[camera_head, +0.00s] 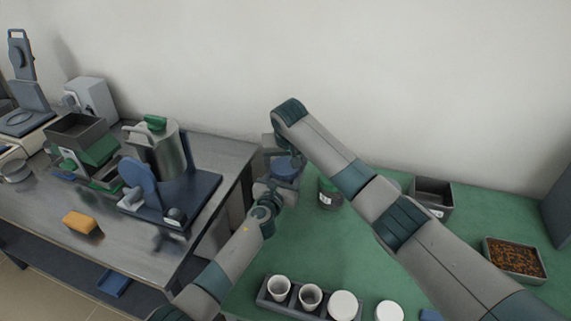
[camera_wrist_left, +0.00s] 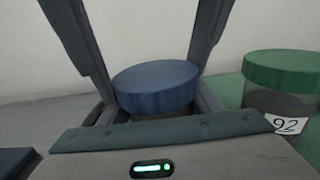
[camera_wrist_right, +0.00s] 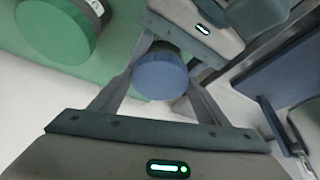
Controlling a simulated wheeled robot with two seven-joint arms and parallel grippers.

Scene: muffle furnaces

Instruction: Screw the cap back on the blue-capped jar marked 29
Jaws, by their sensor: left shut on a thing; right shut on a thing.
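The blue cap (camera_head: 286,166) sits between my two grippers near the back left edge of the green table. My right gripper (camera_head: 285,153) comes from above, with its fingers on either side of the cap; the cap (camera_wrist_right: 160,76) also shows between them in the right wrist view. My left gripper (camera_head: 272,188) is shut low, just under the cap, on what looks like the jar body. In the left wrist view the cap (camera_wrist_left: 156,86) looks roughly level. The jar body is mostly hidden, and no 29 mark is readable. I cannot tell how tightly the cap sits.
A green-capped jar marked 92 (camera_wrist_left: 283,95) stands close to the right of the blue cap. A dark empty tray (camera_head: 432,194) and a tray of brown grains (camera_head: 515,260) are further right. A rack of white cups (camera_head: 268,304) is in front. A metal bench (camera_head: 130,235) adjoins left.

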